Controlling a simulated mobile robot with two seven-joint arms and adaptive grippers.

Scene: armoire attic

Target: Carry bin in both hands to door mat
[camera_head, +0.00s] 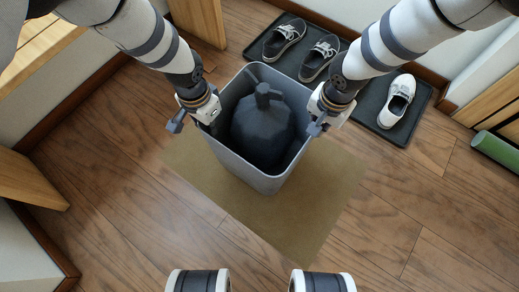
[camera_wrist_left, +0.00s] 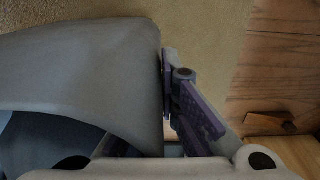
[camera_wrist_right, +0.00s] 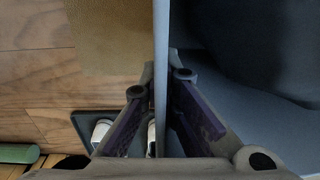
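The grey bin (camera_head: 243,164) stands upright in the head view, over the tan door mat (camera_head: 290,222). A dark knotted bag (camera_head: 262,130) fills much of it. I cannot tell whether the bin's base touches the mat. My left gripper (camera_head: 196,114) is shut on the bin's left wall; in the left wrist view the wall (camera_wrist_left: 90,70) hides its inner finger. My right gripper (camera_head: 319,113) is shut on the right wall, which shows edge-on between its fingers (camera_wrist_right: 163,75) in the right wrist view.
A dark shoe tray (camera_head: 372,95) with several shoes lies just behind and right of the bin. A green cylinder (camera_head: 495,150) is at the far right. Wooden furniture (camera_head: 30,182) stands at the left. Bare wood floor (camera_head: 410,205) lies front and right.

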